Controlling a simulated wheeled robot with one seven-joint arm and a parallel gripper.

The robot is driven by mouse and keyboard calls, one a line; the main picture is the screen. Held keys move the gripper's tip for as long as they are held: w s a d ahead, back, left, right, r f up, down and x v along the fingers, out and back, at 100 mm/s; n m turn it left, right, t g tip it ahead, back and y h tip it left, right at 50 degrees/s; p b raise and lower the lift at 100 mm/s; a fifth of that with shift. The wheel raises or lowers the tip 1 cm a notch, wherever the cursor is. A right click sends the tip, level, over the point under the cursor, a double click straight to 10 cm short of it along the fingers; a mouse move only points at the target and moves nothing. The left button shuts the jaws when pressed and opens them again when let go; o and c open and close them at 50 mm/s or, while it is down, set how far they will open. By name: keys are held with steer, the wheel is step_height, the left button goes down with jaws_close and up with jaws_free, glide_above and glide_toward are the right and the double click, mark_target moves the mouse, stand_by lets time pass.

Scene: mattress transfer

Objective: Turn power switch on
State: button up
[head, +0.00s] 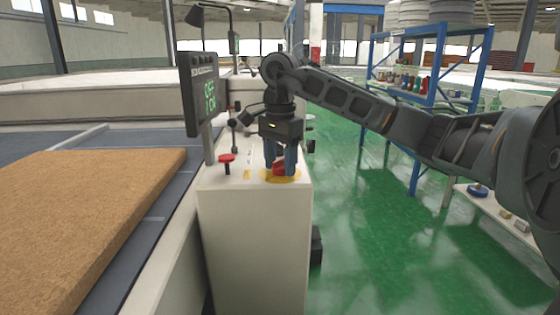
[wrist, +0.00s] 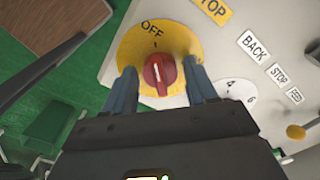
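The power switch is a red rotary knob (wrist: 160,72) on a round yellow plate (wrist: 132,50) marked OFF. The white line on the knob points towards the OFF word. In the head view the knob (head: 280,169) sits on top of the white control cabinet (head: 255,240). My gripper (head: 279,165) points down over it. In the wrist view the blue fingers of my gripper (wrist: 161,82) are spread, one on each side of the knob, with a small gap visible on both sides. The plate's lower part is hidden by my gripper.
A red mushroom button (head: 227,159) stands left of the knob. A dark screen (head: 203,95) with green text rises on a post behind it. A brown mattress (head: 90,215) lies left; green floor (head: 360,240) is open right.

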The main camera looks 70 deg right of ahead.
steer(key=c, duration=0.8)
steer(key=shift+c, duration=0.2)
steer(key=shift+f+m+b, duration=0.1)
steer(key=shift+m+b, duration=0.2)
steer(key=shift+b, duration=0.05)
steer(key=m+b, duration=0.2)
steer(key=shift+m, duration=0.4)
steer(key=m+b, duration=0.3)
steer(key=m, duration=0.2)
steer(key=m+b, duration=0.1)
steer(key=m, duration=0.4)
steer(key=shift+b, duration=0.3)
steer(key=m+b, duration=0.1)
steer(key=m, duration=0.3)
steer(key=shift+m, duration=0.3)
